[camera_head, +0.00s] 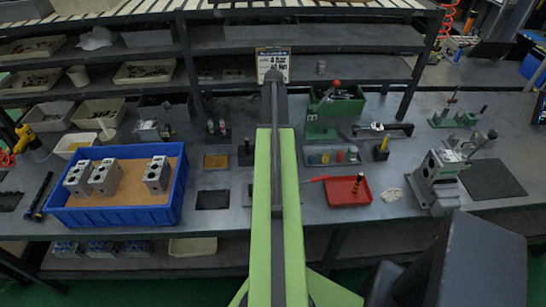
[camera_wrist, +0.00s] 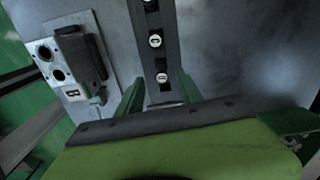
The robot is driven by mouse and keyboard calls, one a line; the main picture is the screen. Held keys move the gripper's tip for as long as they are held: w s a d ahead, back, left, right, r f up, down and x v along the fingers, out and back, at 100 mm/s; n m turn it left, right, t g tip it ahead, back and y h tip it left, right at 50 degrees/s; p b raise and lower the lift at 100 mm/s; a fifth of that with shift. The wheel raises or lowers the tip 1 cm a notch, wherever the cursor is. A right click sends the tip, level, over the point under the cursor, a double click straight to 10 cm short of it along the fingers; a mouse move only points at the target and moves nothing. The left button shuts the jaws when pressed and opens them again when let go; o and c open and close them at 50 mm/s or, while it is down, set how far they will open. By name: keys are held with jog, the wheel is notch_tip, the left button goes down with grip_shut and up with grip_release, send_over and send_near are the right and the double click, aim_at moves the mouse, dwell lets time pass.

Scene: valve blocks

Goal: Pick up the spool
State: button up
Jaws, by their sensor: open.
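A slender dark piece with orange bands, which looks like the spool (camera_head: 357,183), stands tilted in a shallow red tray (camera_head: 340,198) right of centre in the head view. I cannot be certain that it is the spool. A grey valve block (camera_wrist: 70,62) with round ports is left of the fingers. In the head view my green arm covers the middle of the bench, and my fingers do not show clearly.
A blue crate (camera_head: 112,218) with three valve blocks stands on the left of the bench. Another valve block (camera_head: 438,172) sits in a fixture right of the red tray. A green bin (camera_head: 337,103) stands behind.

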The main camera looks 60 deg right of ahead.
notch_tip(320, 180, down, 8)
jog(key=b, duration=0.6)
jog(key=shift+w+d+r, duration=0.1)
jog(key=shift+w+r, duration=0.05)
jog(key=shift+r, duration=0.25)
grip_shut()
